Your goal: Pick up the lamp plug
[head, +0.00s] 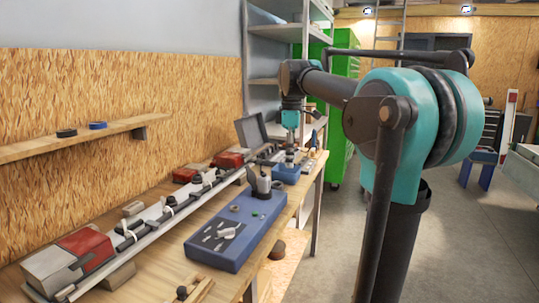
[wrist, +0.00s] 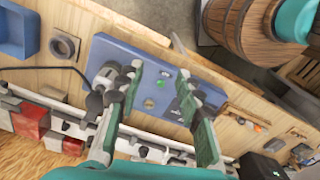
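My gripper (wrist: 160,74) is open, with its two grey-green fingers spread above a blue panel (wrist: 118,50) in the wrist view. A small black piece with a dark cable (wrist: 94,104) sits beside the left finger and is partly hidden by it. It looks like the lamp plug, but I cannot tell for certain. In the head view my gripper (head: 290,152) hangs down over the far part of the bench. The blue panel (head: 215,258) lies on the bench, with dark upright pieces (head: 262,184) at its far end.
A long pale trailer bar (head: 150,228) with red-and-white lamps (head: 75,258) runs along the wall side. A small blue tray (wrist: 18,30) lies beyond the panel. A shelf (head: 70,140) sticks out from the wall. A wooden barrel (wrist: 242,22) stands off the bench's front edge.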

